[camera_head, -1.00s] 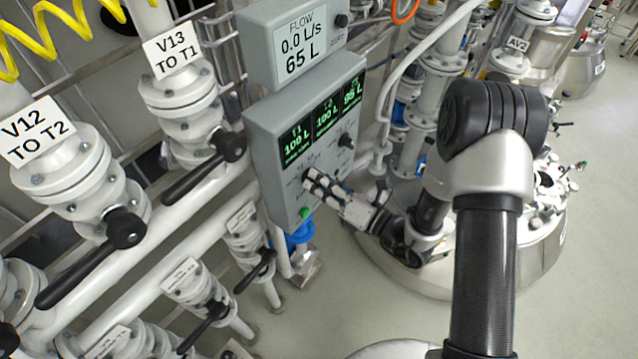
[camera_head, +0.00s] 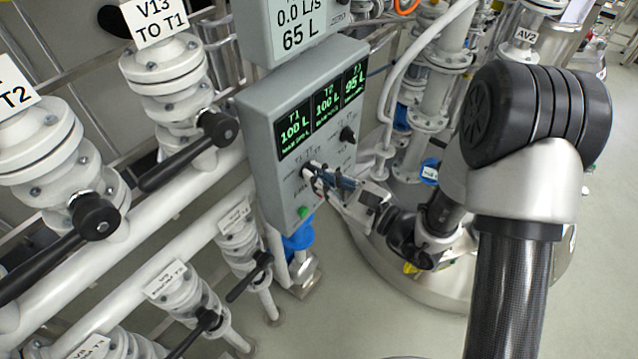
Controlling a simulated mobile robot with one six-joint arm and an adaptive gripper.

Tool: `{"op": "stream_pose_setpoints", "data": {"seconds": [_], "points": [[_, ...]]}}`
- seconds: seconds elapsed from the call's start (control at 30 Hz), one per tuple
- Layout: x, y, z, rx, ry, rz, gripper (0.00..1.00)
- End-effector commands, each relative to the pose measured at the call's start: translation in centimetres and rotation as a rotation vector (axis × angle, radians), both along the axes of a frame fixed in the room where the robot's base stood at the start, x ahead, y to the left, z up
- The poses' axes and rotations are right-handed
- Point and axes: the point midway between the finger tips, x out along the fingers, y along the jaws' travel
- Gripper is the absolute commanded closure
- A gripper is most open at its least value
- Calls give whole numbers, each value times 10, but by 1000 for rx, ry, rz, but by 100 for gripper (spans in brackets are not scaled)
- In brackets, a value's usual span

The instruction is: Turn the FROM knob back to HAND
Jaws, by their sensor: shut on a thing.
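The grey control panel (camera_head: 262,180) stands upright in the middle, with three green readouts of 100 L, 100 L and 95 L. My gripper (camera_head: 314,172) reaches it from the right, and its fingertips are shut on a knob at the panel's lower middle, which I take as the FROM knob. The fingers hide that knob and its pointer, so its setting cannot be seen. The small labels around it are too small to read. A second black knob (camera_head: 347,134) shows free, above and right of my fingers.
A green button (camera_head: 303,212) is low on the panel. The flow display (camera_head: 298,30) above reads 65 L. White pipes and valves with black levers (camera_head: 188,150) crowd the left. A steel vessel (camera_head: 400,272) stands behind my arm. Bare floor (camera_head: 300,335) shows in front.

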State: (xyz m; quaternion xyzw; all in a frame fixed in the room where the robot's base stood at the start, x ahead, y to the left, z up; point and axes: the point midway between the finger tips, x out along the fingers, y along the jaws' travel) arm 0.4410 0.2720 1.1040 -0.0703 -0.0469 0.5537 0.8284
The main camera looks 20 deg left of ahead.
Motion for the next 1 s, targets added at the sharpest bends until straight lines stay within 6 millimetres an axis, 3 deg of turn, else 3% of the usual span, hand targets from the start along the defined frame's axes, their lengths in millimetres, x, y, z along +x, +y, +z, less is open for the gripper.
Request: {"op": "stream_pose_setpoints", "data": {"seconds": [0.6,1.0], "points": [[0,0,-4,-220,-535,-1,100],[0,0,-2,-315,-761,1,100]]}}
